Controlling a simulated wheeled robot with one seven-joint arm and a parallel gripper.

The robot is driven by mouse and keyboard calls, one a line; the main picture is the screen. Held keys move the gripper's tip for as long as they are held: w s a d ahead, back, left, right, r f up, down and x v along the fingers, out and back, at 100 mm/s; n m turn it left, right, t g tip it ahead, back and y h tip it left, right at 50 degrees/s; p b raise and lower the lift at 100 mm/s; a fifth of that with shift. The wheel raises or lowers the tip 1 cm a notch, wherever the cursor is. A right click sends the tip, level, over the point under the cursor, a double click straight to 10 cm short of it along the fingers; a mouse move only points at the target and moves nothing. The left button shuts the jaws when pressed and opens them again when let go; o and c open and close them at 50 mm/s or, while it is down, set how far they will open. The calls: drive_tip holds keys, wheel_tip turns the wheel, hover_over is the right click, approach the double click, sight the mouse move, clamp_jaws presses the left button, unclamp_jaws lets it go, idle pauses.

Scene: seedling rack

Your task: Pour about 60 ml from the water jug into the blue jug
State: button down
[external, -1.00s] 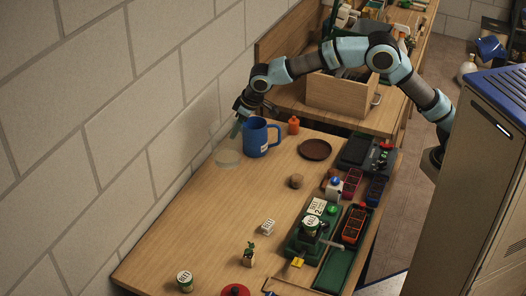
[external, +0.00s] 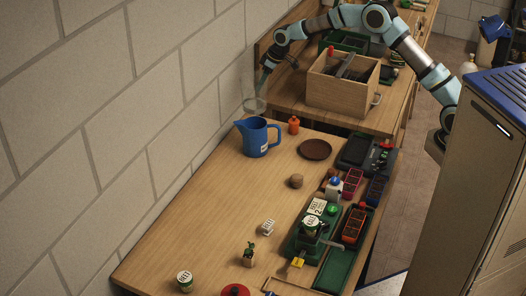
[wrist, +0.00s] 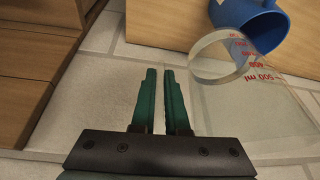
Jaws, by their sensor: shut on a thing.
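The water jug is clear with red volume marks. In the external view the water jug (external: 254,105) hangs in the air near the wall, just behind the blue jug. My gripper (external: 263,82) is shut on it from above. In the wrist view my gripper's green fingers (wrist: 160,75) are close together, and the water jug (wrist: 250,100) shows to their right. I cannot make out its water level or tilt. The blue jug (external: 257,138) stands upright on the bench, spout to the left, handle to the right; it also shows in the wrist view (wrist: 268,28).
A wooden crate (external: 335,95) stands on the bench behind. The wall (external: 150,110) is close on the left. The bench's left middle is clear.

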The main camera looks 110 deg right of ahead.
drive_tip(key=s+d+p, duration=0.2)
drive_tip(key=s+d, duration=0.4)
drive_tip(key=s, duration=0.2)
wheel_tip(320, 180, down, 12)
drive_tip(key=shift+d, duration=0.15)
drive_tip(key=shift+r, duration=0.2)
